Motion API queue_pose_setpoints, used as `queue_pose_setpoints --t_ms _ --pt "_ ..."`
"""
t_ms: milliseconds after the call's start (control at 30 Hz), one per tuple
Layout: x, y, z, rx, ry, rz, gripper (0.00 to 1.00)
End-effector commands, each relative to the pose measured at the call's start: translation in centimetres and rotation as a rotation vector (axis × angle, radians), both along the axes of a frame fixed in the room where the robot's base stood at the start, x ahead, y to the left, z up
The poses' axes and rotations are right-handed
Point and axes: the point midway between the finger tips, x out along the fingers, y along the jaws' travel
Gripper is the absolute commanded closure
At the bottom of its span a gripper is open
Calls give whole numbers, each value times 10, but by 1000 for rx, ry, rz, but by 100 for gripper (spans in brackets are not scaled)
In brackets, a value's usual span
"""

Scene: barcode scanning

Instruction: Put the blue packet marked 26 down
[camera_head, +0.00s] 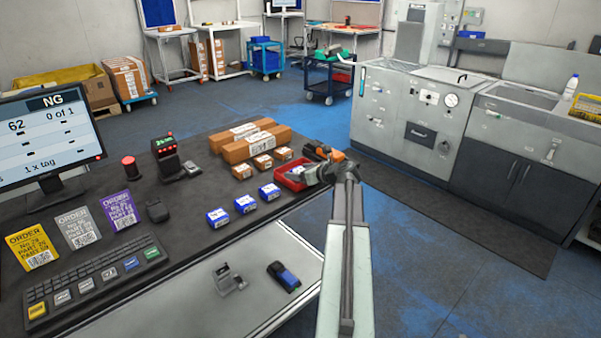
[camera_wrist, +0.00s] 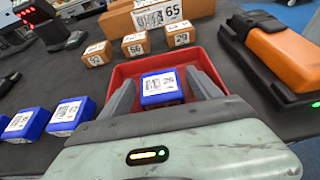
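The blue packet marked 26 (camera_wrist: 161,88), with a white label on top, is in the red tray (camera_wrist: 205,55), upright, label up. In the head view, the red tray (camera_head: 281,181) stands at the table's right edge, partly hidden by my arm. My gripper (camera_wrist: 160,92) reaches over the tray's near side, one finger on each side of the packet. The fingers look spread, with a narrow gap beside the packet. In the head view my gripper (camera_head: 311,176) is over the tray, its fingertips hard to make out.
Blue packets (camera_head: 245,204) stand in a row left of the tray. Small brown boxes (camera_head: 263,161) and long cartons (camera_head: 256,147) lie behind it. An orange and black device (camera_wrist: 285,45) is close to its right. A scanner (camera_head: 166,152) and monitor (camera_head: 50,135) stand further left.

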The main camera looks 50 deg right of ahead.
Motion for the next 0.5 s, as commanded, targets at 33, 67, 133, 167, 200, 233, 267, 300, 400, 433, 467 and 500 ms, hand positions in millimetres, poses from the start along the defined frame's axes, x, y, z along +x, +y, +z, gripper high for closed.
queue_pose_setpoints --t_ms 33,67,133,167,200,233,267,300,400,433,467,500 --pt "0 0 3 0 0 0 28" --pt "0 0 6 0 0 0 28" --pt "-11 1 10 1 0 -1 28" --pt "-16 2 13 0 0 -2 28" --pt "-25 3 17 1 0 -3 28" --pt "-32 3 21 1 0 -4 28" --pt "-40 3 24 1 0 -5 28" --pt "-49 5 28 1 0 -4 28" --pt "-73 6 37 1 1 -4 28" --pt "-79 6 40 1 0 -4 28" --pt "-85 6 42 0 0 -4 28" --pt "-91 7 44 1 0 -4 28"
